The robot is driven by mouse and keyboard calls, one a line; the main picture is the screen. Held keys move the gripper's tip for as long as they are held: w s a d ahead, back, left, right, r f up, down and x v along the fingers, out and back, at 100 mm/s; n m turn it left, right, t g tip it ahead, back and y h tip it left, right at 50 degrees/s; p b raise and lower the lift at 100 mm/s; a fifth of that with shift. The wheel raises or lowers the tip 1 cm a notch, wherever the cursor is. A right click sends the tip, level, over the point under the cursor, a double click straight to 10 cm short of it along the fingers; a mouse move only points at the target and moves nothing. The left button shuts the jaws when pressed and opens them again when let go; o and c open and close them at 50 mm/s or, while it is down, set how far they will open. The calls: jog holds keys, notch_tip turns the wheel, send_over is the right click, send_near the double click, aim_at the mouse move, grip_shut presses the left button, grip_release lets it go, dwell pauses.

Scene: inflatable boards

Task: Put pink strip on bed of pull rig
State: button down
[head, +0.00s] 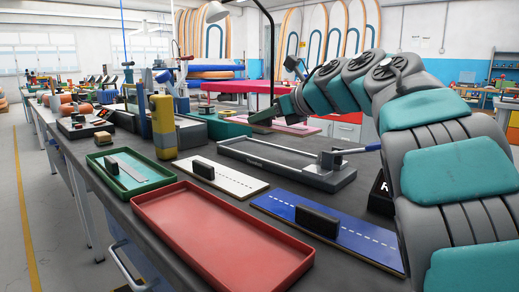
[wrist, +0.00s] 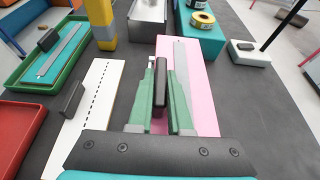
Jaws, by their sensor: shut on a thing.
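The pink strip (wrist: 200,75) reaches forward from my gripper in the wrist view, with a grey band along it and an upright black block handle (wrist: 160,82). My gripper (wrist: 160,110) has its green fingers shut on that handle, one on each side. In the head view my gripper (head: 272,113) is beyond the pull rig, with the pink strip (head: 298,128) under it. Any gap beneath the strip is hard to judge. The pull rig (head: 285,165) has a long, empty grey bed and a clamp with a blue-handled lever (head: 355,150) at its right end.
A white strip (head: 220,178) and a blue strip (head: 330,225), each with a black handle, lie in front of the rig. A red tray (head: 215,240), a green tray (head: 125,172) and a yellow post (head: 163,127) stand leftward. A teal block (wrist: 205,45) stands beyond the pink strip.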

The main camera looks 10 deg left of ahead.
aim_at(302, 133)
jog(key=shift+f+b, duration=0.55)
jog(key=shift+f, duration=2.9)
jog(key=shift+f, duration=0.2)
jog(key=c, duration=0.8)
grip_release()
jog(key=shift+c, duration=0.2)
jog(key=shift+r, duration=0.1)
jog(key=shift+r, duration=0.25)
jog(key=v, duration=1.2)
jog(key=shift+f, duration=0.15)
